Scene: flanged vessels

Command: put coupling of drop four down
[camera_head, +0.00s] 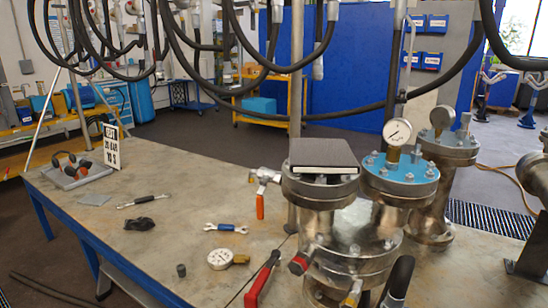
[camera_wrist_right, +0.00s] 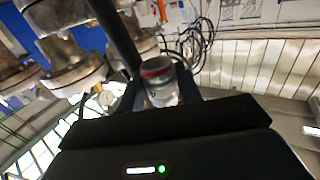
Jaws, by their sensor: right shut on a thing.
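In the right wrist view my right gripper (camera_wrist_right: 160,92) is shut on a metal coupling (camera_wrist_right: 159,72) with a red ring. A dark hose or bar runs up and left beside it. Whether this coupling belongs to drop four cannot be read. In the head view I cannot make out my right gripper, and my left gripper is in neither view. Several black hoses with metal ends hang over the bench, one end (camera_head: 318,67) near the middle. Flanged vessels stand at the right of the bench; one has a blue flange (camera_head: 401,174) and a gauge (camera_head: 397,131).
The bench (camera_head: 180,228) holds a wrench (camera_head: 226,228), a loose gauge (camera_head: 221,259), a red-handled tool (camera_head: 262,281) and a tray (camera_head: 80,178). A dark flat plate (camera_head: 323,153) lies on the front vessel. Bare bench shows between the tools. Hanging hoses cross above the bench.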

